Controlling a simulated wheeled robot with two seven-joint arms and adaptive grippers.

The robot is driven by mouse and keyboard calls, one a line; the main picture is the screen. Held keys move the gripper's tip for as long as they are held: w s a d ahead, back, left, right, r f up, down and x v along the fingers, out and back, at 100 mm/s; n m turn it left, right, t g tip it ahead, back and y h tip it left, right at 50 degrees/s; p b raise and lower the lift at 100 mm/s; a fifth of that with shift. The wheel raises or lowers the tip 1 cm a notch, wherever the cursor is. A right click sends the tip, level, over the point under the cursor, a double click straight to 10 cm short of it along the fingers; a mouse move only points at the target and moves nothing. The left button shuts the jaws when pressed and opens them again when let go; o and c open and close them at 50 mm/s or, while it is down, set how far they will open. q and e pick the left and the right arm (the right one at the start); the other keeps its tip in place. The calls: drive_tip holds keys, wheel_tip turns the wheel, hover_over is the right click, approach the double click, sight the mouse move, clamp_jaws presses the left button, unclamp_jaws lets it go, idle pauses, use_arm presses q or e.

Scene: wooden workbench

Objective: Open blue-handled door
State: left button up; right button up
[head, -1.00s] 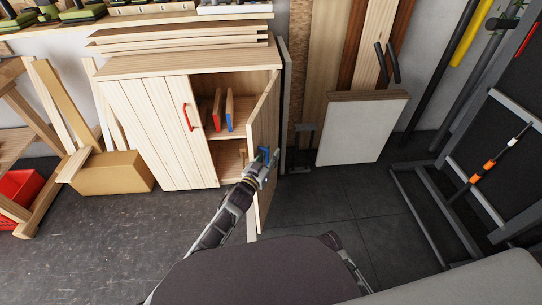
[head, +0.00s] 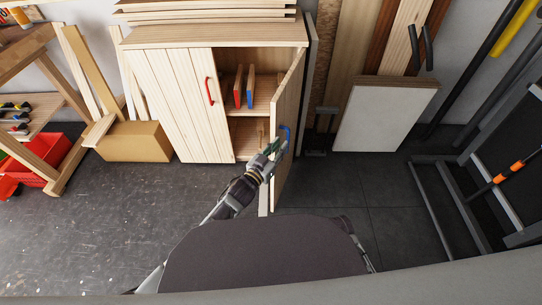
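The wooden cabinet (head: 215,32) stands at the back, left of centre. Its right door (head: 289,95) is swung well open toward me and shows nearly edge-on. The blue handle (head: 287,134) is on this door's outer face. My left gripper (head: 275,148) is at the door's free edge, right beside the blue handle. It is too small and partly overlapped to tell whether its fingers are open, shut or touching the handle. The left door, with a red handle (head: 210,91), is closed. My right gripper is not in view.
Inside the cabinet stand a red item (head: 238,88) and a blue item (head: 250,88). A cardboard box (head: 135,141) sits left of the cabinet. A white panel (head: 383,118) leans at the right, and a dark metal frame (head: 450,200) is further right. The floor in front is clear.

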use_arm(q)
drive_tip(key=shift+v, duration=2.35)
drive_tip(key=shift+r, duration=0.1)
drive_tip(key=shift+c, duration=0.4)
